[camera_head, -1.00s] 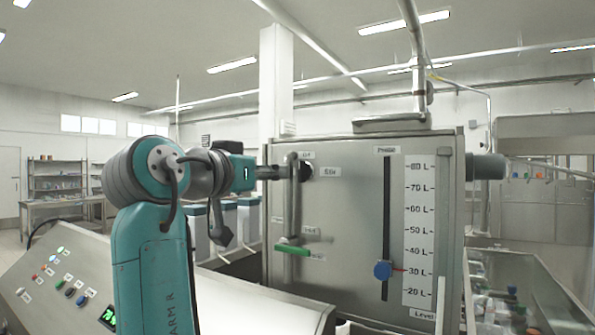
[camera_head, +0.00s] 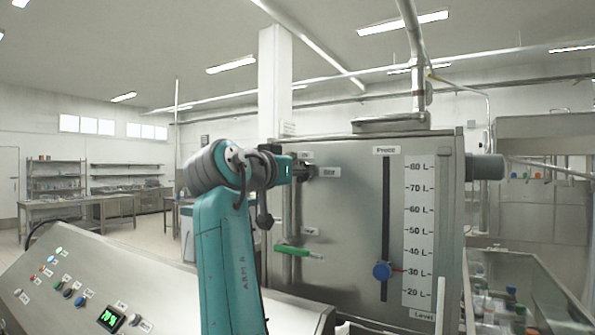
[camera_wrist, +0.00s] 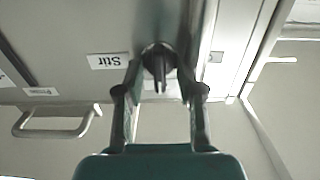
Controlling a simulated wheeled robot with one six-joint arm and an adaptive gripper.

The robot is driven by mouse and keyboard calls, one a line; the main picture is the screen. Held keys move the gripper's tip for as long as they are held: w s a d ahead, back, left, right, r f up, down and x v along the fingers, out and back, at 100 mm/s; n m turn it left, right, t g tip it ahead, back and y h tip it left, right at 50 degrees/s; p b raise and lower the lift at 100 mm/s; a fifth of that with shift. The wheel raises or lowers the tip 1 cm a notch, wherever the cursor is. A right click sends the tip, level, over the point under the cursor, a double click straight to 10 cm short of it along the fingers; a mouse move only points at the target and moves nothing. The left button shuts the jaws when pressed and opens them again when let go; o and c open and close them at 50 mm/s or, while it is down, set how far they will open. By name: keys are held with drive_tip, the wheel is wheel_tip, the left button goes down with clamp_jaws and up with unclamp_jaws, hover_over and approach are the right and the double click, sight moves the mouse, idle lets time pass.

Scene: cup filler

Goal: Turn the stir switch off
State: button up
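The stir switch is a dark round knob (camera_wrist: 158,58) with a raised fin, on the steel tank front beside the "Stir" label (camera_wrist: 108,61). In the wrist view its fin stands upright in the picture, between the two fingers. In the head view my gripper (camera_head: 300,171) is up against the tank front just left of the "Stir" label (camera_head: 328,172), and largely hides the switch. A small label (camera_head: 306,155) sits above it.
A green-handled valve (camera_head: 292,249) sticks out below the switch. A slider with a blue knob (camera_head: 382,271) and a litre scale (camera_head: 419,235) are to the right. A sloped control panel (camera_head: 75,290) is at lower left. A bin of bottles (camera_head: 515,300) is at lower right.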

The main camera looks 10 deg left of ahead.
clamp_jaws()
drive_tip(key=shift+n, duration=0.3)
drive_tip(key=shift+w+a+f+n, duration=0.1)
drive_tip(key=shift+a+f+n, duration=0.05)
drive_tip(key=shift+n, duration=4.15)
drive_tip(key=shift+a+f+n, duration=0.1)
drive_tip(key=shift+n, duration=4.2)
unclamp_jaws()
